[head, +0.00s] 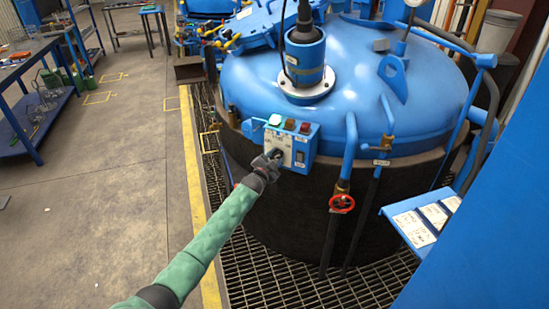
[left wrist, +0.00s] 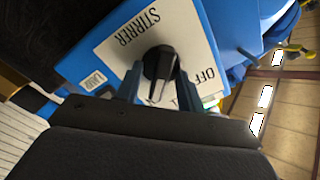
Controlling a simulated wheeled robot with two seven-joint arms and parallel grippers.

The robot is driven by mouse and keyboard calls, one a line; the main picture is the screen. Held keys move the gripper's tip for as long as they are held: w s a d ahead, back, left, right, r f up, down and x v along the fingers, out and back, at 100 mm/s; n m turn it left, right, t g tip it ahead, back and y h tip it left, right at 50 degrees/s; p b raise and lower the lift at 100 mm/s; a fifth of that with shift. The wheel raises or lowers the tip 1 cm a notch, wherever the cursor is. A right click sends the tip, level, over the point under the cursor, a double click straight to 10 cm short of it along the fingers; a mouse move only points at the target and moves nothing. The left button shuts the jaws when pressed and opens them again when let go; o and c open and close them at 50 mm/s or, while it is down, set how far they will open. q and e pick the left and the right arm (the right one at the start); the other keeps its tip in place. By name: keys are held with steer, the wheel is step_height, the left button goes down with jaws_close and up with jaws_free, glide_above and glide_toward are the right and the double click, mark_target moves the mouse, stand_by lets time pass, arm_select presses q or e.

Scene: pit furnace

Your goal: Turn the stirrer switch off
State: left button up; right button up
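The stirrer control box (head: 292,146) is a blue box with a pale front plate, fixed to the side of the blue furnace vessel. Its black rotary switch (left wrist: 160,64) shows in the left wrist view, under the word STIRRER and left of the word OFF. A white mark on the knob faces the lower edge of that view. My left gripper (head: 273,158) is at the plate, with one finger on each side of the knob; it also shows in the left wrist view (left wrist: 158,84). Narrow gaps show beside the knob's bar; contact is unclear. My right gripper is out of view.
A blue label shelf (head: 415,233) is at the right. Open floor (head: 90,215) lies left of the grating.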

arm_select(q)
jaws_close()
steer(key=shift+f, duration=0.1)
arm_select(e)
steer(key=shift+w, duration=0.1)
arm_select(q)
steer(key=shift+n+b, duration=0.35)
steer(key=shift+n, duration=0.15)
steer(key=n+b, duration=0.3)
steer(key=n, duration=0.2)
steer(key=shift+w+n, duration=0.1)
steer(key=shift+n, duration=0.3)
steer(key=n+b, duration=0.2)
steer(key=n, duration=0.1)
steer(key=shift+a+n, duration=0.1)
steer(key=shift+n, duration=0.2)
steer(key=n+b, duration=0.3)
steer(key=n, duration=0.3)
steer(key=shift+a+n, duration=0.15)
steer(key=shift+n, duration=0.25)
steer(key=shift+w+n, duration=0.1)
steer(key=shift+n, duration=0.4)
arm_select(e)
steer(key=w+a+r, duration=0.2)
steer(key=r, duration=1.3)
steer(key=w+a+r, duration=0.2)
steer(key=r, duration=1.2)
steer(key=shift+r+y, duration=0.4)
